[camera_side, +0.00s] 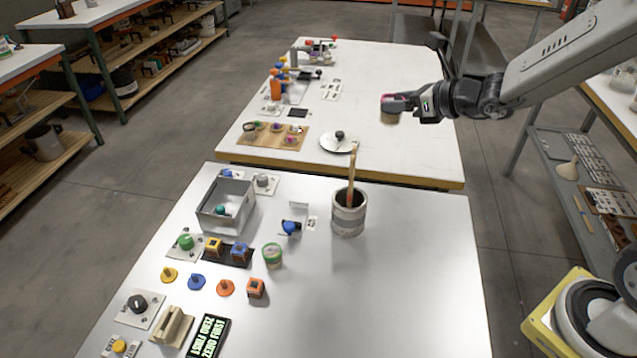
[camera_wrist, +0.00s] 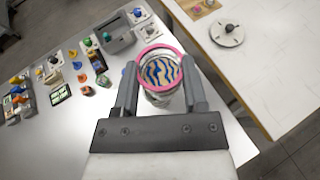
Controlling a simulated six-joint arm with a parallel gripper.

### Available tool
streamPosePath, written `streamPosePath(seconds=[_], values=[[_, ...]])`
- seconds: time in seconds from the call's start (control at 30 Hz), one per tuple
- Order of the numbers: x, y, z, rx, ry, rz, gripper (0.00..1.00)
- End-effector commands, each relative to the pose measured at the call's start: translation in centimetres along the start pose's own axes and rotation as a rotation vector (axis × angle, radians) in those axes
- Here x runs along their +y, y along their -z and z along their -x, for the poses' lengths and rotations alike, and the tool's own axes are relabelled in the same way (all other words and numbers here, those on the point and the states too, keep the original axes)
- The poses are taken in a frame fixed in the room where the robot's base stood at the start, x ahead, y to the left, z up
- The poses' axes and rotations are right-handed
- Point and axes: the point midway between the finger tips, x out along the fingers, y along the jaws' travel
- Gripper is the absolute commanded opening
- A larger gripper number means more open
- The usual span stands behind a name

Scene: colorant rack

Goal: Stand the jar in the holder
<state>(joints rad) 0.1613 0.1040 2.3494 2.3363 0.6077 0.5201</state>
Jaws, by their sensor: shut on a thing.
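My gripper (camera_side: 408,107) is at the upper right in the side view, raised above the far table. It is shut on a jar (camera_side: 390,116) with a pink rim and a pale body. In the wrist view the jar (camera_wrist: 158,72) sits between the two fingers of my gripper (camera_wrist: 159,88), its top showing blue and tan wavy stripes. Its lower part is partly hidden by the fingers. A low dark rack (camera_side: 228,259) on the near table bears a yellow and a blue block-like piece; I cannot tell if it is the holder.
A grey can (camera_side: 348,220) with an upright stick stands on the near table. A green-rimmed jar (camera_side: 272,256), a grey bin (camera_side: 226,193), a wooden block (camera_side: 172,327) and several small coloured pieces are to its left. The near table's right front is clear. A round plate (camera_side: 338,143) lies on the far table.

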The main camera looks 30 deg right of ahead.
Motion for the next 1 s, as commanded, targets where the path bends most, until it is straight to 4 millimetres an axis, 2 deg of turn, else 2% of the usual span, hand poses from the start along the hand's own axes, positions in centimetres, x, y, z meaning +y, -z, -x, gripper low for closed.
streamPosePath(seconds=[0.07, 0.4, 0.57, 0.77, 0.87, 1.0], values=[[0.0, -1.0, 0.4, -0.004, 0.002, 0.004, 0.00], [0.0, -3.2, 1.3, -0.003, 0.002, 0.003, 0.00], [1.9, -3.3, 0.7, -0.003, -0.050, 0.023, 0.00], [5.0, -3.6, -0.1, -0.006, -0.131, 0.058, 0.00], [7.2, -3.9, -0.5, -0.010, -0.191, 0.085, 0.00], [11.4, -4.1, -1.0, -0.013, -0.300, 0.129, 0.00]])
